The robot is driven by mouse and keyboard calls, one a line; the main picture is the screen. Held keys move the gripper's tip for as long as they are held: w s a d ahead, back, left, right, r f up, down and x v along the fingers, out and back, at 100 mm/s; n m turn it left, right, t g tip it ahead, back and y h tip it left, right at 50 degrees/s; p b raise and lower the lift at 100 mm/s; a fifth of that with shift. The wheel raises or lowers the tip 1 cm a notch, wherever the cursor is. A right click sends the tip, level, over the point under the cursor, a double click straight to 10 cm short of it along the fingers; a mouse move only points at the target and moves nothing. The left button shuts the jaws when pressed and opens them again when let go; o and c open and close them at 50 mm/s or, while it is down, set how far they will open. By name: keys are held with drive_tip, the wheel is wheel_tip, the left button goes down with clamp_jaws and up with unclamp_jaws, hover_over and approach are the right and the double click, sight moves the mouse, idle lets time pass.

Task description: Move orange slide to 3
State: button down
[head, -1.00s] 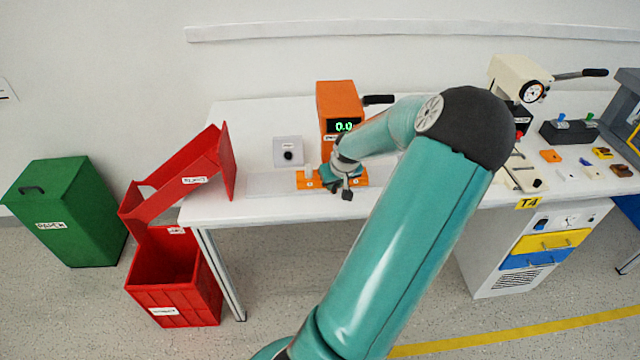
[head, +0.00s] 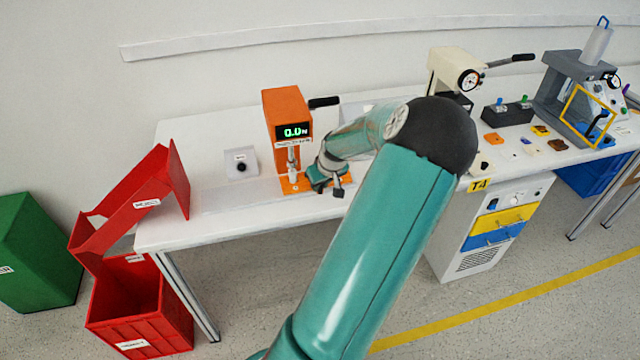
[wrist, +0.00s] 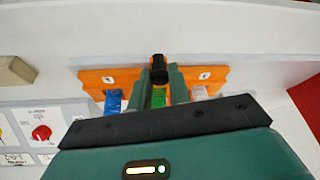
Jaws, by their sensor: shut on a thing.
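The orange slide (head: 287,187) lies on the pale rail (head: 235,197) at the foot of the orange press (head: 286,110). A whitish piece (head: 294,181) on the slide stands roughly below the plunger. My gripper (head: 333,187) is at the slide's right part and hides it in the head view. In the wrist view the slide (wrist: 92,77) shows blue (wrist: 113,100), green (wrist: 158,97) and pale (wrist: 200,93) pieces and two small labels, too small to read surely. My gripper (wrist: 160,76) is shut on the slide's black knob (wrist: 157,60).
The press has a black lever (head: 323,102) and a display reading 0.0. A small box with a black knob (head: 240,165) stands left of it. A red bin (head: 140,310) is beside the table's left end. A cream press (head: 455,72) stands to the right.

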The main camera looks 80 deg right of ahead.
drive_tip(key=c, duration=1.3)
unclamp_jaws()
drive_tip(key=shift+s+d, duration=0.25)
drive_tip(key=shift+s, duration=0.15)
drive_tip(key=shift+w+a, duration=0.1)
drive_tip(key=shift+w, duration=0.05)
drive_tip(key=v, duration=1.4)
drive_tip(key=shift+w, duration=0.15)
